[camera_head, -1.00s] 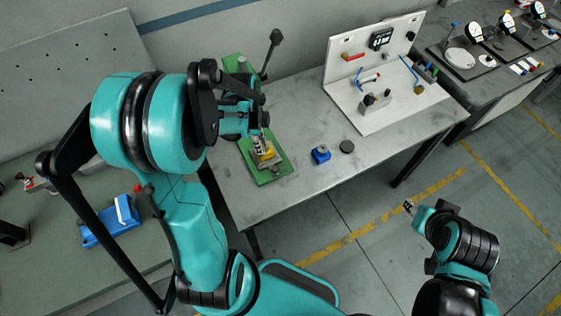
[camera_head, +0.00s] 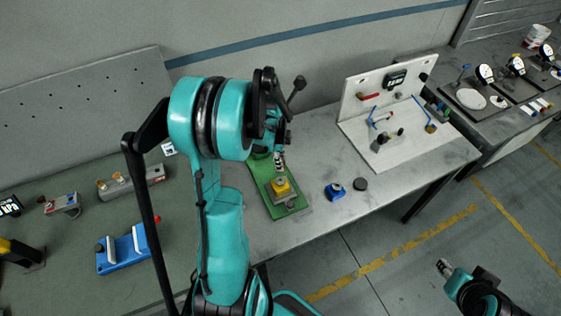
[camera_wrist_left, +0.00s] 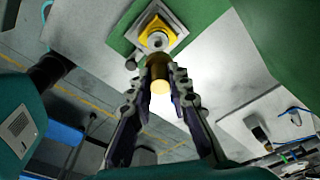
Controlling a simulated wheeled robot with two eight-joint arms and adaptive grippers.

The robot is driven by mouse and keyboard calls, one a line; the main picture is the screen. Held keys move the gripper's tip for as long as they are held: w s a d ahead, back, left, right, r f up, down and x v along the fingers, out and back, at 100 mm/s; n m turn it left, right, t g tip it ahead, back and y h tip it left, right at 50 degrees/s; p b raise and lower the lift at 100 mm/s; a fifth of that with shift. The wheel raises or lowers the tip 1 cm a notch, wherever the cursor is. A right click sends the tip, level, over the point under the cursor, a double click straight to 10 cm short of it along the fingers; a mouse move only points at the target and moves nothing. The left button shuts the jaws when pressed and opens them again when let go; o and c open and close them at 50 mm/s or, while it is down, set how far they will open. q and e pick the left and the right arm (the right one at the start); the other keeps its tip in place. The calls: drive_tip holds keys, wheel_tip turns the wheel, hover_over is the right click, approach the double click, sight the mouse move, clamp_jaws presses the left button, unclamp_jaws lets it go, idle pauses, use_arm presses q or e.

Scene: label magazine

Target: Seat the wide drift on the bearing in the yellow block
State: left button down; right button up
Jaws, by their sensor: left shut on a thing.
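The yellow block (camera_head: 281,186) sits on the green press base (camera_head: 262,195), and also shows in the left wrist view (camera_wrist_left: 147,25). A grey ring-like part, apparently the bearing (camera_wrist_left: 157,40), is at the middle of the block. My left gripper (camera_head: 280,163) is above the block; in its wrist view (camera_wrist_left: 160,80) the two fingers are shut on a brass-coloured cylinder, apparently the wide drift (camera_wrist_left: 160,72). The drift's far end appears close to the bearing; I cannot tell whether they touch. My right gripper (camera_head: 444,267) is off the table's front edge, too small to read.
A blue block (camera_head: 335,191) and a dark round disc (camera_head: 360,184) lie on the table right of the press base. A white fixture panel (camera_head: 390,150) stands farther right. The press lever (camera_head: 297,86) rises behind my left gripper. A blue cradle (camera_head: 123,250) lies on the left bench.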

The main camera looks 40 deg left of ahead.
use_arm(q)
drive_tip(key=shift+f+b, duration=2.25)
drive_tip(key=shift+f, duration=0.4)
drive_tip(key=shift+b, duration=0.45)
drive_tip(key=shift+f+b, duration=1.15)
drive_tip(key=shift+f, duration=0.15)
drive_tip(key=c, duration=1.3)
unclamp_jaws()
drive_tip(key=shift+c, duration=0.2)
drive_tip(key=shift+r, duration=0.1)
drive_tip(key=r, duration=0.8)
drive_tip(key=a+r, duration=0.1)
drive_tip(key=r, duration=0.3)
drive_tip(key=shift+s+a, duration=0.1)
drive_tip(key=shift+s, duration=0.3)
drive_tip(key=shift+f, duration=0.1)
